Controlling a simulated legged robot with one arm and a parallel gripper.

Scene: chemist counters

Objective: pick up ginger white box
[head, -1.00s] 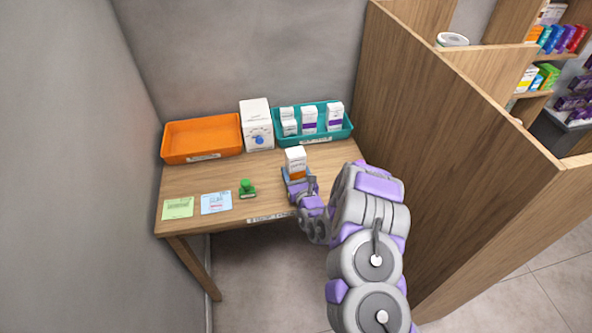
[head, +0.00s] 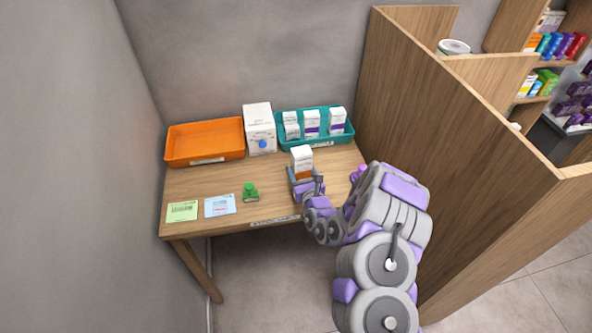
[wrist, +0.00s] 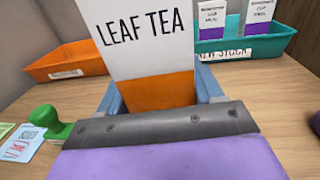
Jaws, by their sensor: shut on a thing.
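The white box (head: 301,157) has an orange lower band and stands upright above the desk's front right part. In the wrist view the box (wrist: 140,40) fills the upper middle, with "LEAF TEA" printed on its white face; any word above that is cut off. My gripper (head: 302,177) is shut on the box, with a blue-grey finger on each side of its orange lower part. Whether the box's base touches the desk is hidden by my gripper.
An orange tray (head: 205,160), a white carton (head: 258,118) with a blue mark and a teal "NEW STOCK" tray (head: 343,137) with several white-purple boxes stand at the back. A green stamp (head: 250,193) and two cards (head: 220,206) lie at left. A wooden partition (head: 440,130) rises at right.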

